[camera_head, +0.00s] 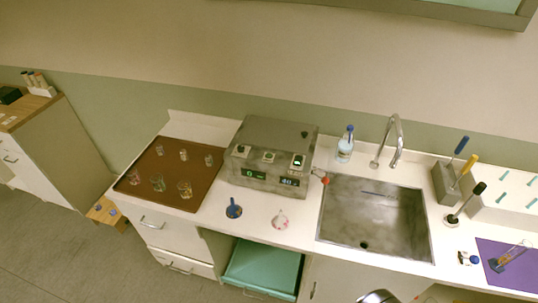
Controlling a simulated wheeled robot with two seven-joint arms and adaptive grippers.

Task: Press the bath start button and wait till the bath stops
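The bath is a grey box (274,134) on the white counter, left of the sink. Its front carries two small dark displays with green digits: the left display (255,175) seems to read 0, the right display (290,182) seems to read 40. Several small square fittings sit along its upper front edge, one of them a white-framed dark square (298,161). I cannot tell which part is the start button. A red knob (324,180) sticks out low at the right side.
A brown tray (170,170) with several small glass vessels lies left of the bath. A blue-topped stand (234,209) and a white-and-pink item (280,220) stand in front. The sink (375,215), faucet (389,142) and bottle (345,146) are to the right, beyond them a purple mat (520,272).

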